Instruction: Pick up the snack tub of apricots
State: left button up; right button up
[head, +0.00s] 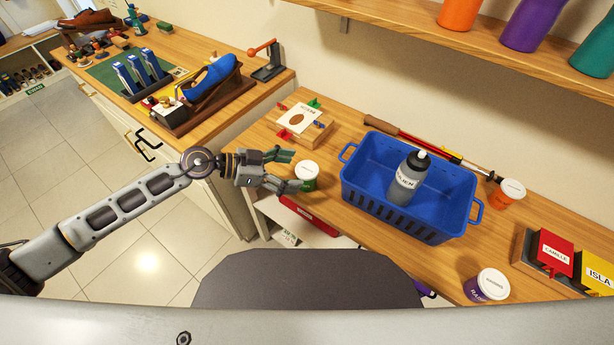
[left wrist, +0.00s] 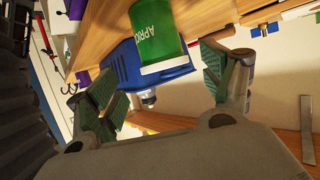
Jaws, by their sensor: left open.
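The apricot snack tub (head: 306,176) is green with a white lid and stands upright on the wooden bench, left of the blue basket. In the left wrist view the green tub (left wrist: 158,42) shows the letters "APRIC" on its side. My left gripper (head: 291,171) is open and empty, just left of the tub, with its fingers pointing toward it. In the left wrist view the two open fingers of the gripper (left wrist: 158,88) are on either side of the view, with the tub ahead of the gap. My right gripper is not in view.
A blue basket (head: 371,204) holding a grey bottle (head: 408,178) stands right of the tub. An orange tub (head: 507,194) and a purple tub (head: 486,286) are farther right. A wooden board with clips (head: 302,123) lies behind the tub. A shelf (head: 450,50) overhangs the bench.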

aim_at(300, 170)
pick_arm(q)
jog(key=shift+d, duration=0.1)
jog(key=shift+w+x, duration=0.25)
jog(key=shift+x, duration=0.9)
jog(key=shift+w+d+f+b, duration=0.2)
jog(key=shift+d+f+b, duration=0.15)
jog(key=shift+d, duration=0.2)
jog(key=shift+w+d+f, duration=0.1)
jog(key=shift+d+f, duration=0.2)
jog(key=shift+d, duration=0.25)
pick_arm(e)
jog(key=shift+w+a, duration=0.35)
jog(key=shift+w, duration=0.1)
pick_arm(q)
jog(key=shift+c, duration=0.3)
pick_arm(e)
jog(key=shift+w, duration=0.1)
pick_arm(q)
jog(key=c, duration=1.2)
jog(key=shift+o, duration=0.2)
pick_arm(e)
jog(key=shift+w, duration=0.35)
pick_arm(q)
jog(key=shift+r, duration=0.1)
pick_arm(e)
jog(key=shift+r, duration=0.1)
